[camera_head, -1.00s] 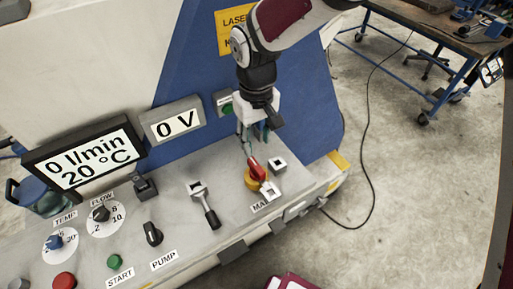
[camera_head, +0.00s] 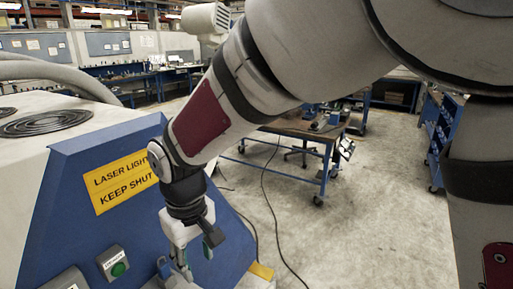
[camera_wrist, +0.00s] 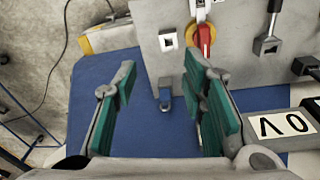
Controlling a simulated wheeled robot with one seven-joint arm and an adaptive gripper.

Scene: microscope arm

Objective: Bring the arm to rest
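My arm (camera_head: 222,100) reaches from the upper right down to the left in the head view, bent at the wrist. My gripper (camera_head: 180,264) points down beside the blue sloped side of the machine, and its tips are partly cut off or hard to make out there. In the wrist view my gripper (camera_wrist: 158,78) has its two green-padded fingers spread apart with nothing between them. The fingers are over the blue panel (camera_wrist: 147,122); the red and yellow rotary switch (camera_wrist: 204,36) lies beyond the fingertips.
The blue machine side (camera_head: 105,215) carries a yellow laser warning sign (camera_head: 122,180) and a green button (camera_head: 118,269). A wheeled workbench (camera_head: 315,135) and blue shelving (camera_head: 443,135) stand behind. Grey floor (camera_head: 370,225) is clear at right, apart from a cable.

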